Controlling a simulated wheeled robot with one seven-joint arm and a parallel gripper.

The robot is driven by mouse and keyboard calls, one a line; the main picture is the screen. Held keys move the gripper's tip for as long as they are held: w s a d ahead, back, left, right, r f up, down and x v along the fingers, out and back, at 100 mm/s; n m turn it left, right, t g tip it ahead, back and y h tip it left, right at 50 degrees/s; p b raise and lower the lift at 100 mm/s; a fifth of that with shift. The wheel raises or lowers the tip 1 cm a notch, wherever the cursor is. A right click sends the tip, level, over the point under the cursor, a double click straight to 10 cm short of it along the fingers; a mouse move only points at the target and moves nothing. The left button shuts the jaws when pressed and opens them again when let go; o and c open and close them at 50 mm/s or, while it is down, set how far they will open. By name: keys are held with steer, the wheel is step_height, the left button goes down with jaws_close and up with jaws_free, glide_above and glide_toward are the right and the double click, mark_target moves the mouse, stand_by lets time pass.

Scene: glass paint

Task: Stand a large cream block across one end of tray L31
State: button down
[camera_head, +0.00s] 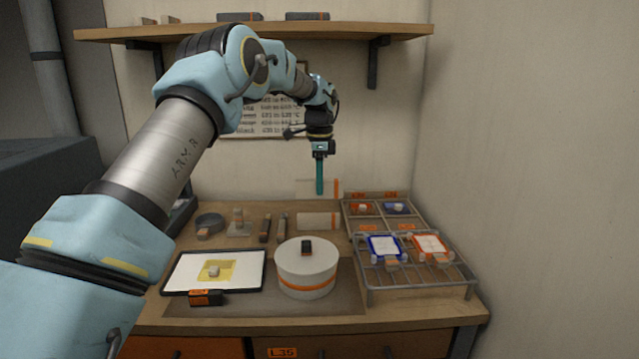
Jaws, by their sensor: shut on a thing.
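My gripper (320,190) points straight down above the back of the bench, its teal fingers shut on a large cream block (305,187). The block has an orange end at the right and is hard to make out against the pale wall. It appears held above the bench top. A second cream block (314,221) with an orange end lies on the bench below it. Tray L31 cannot be singled out because the small labels are unreadable. The candidates are a blue-framed tray (371,241) and an orange-framed tray (418,244) on the wire rack, with small cream blocks around them.
Two smaller trays, orange (352,209) and blue (410,211), sit at the rack's back. A white round drum (305,272) stands front centre. A black-rimmed board (180,273) lies left of it. Small tools stand behind. A shelf (330,30) hangs above.

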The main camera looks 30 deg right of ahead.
steer(key=shift+r+p, duration=2.35)
steer(key=shift+r, duration=0.15)
